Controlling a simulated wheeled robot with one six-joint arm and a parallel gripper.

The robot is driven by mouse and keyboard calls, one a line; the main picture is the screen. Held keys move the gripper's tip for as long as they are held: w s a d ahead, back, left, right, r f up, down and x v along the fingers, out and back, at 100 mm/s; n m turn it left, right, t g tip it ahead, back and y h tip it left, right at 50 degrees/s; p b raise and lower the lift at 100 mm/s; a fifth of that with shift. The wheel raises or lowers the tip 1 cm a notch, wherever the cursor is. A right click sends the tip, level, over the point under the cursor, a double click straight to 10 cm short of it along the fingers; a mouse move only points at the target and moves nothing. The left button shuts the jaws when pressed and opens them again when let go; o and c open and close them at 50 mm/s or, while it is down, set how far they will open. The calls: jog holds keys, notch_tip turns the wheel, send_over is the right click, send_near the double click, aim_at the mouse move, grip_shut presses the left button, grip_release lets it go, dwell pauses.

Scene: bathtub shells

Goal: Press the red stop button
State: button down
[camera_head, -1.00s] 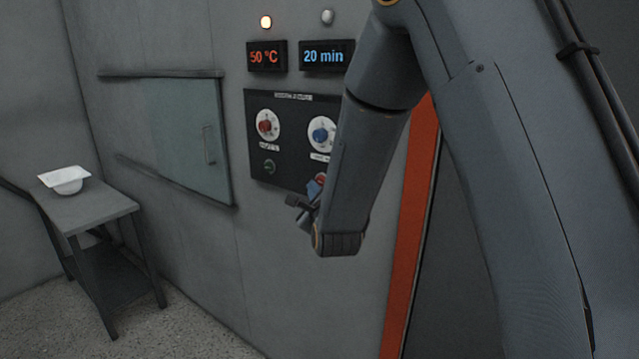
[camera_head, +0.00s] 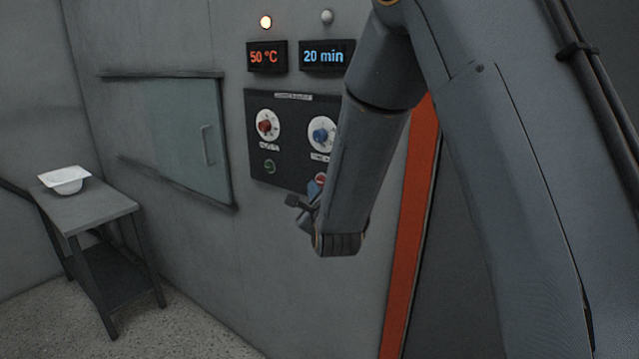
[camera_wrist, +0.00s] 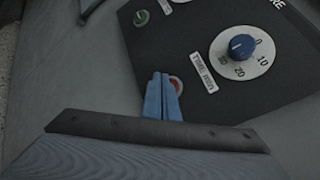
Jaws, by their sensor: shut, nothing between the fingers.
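The red stop button (camera_head: 321,178) shows in the head view at the lower right of the black control panel (camera_head: 292,172), partly hidden by my gripper and arm. In the wrist view the red button (camera_wrist: 176,85) shows just right of the blue fingertips, partly covered by them. My gripper (camera_wrist: 161,77) is shut with nothing between its fingers, and its tips point at the panel near the button. In the head view my gripper (camera_head: 313,188) is at the panel's lower edge. I cannot tell whether the tips touch the button.
A red knob (camera_head: 267,125), a blue knob (camera_head: 321,134) and a green button (camera_head: 269,166) are on the panel. A side table (camera_head: 110,212) holds a white shell (camera_head: 66,180).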

jog(key=shift+w, duration=0.1)
jog(key=shift+w+d+b, duration=0.25)
jog(key=shift+b, duration=0.1)
jog(key=shift+w+d, duration=0.25)
jog(key=shift+w, duration=0.05)
dwell(0.9)
jog(key=shift+s, duration=0.1)
jog(key=shift+s+a+b, duration=0.3)
jog(key=shift+s+a, duration=0.2)
jog(key=shift+s, duration=0.05)
dwell(0.4)
jog(key=shift+s+a, duration=0.8)
jog(key=shift+s, duration=0.2)
jog(key=shift+s+a, duration=0.75)
jog(key=shift+s, duration=0.25)
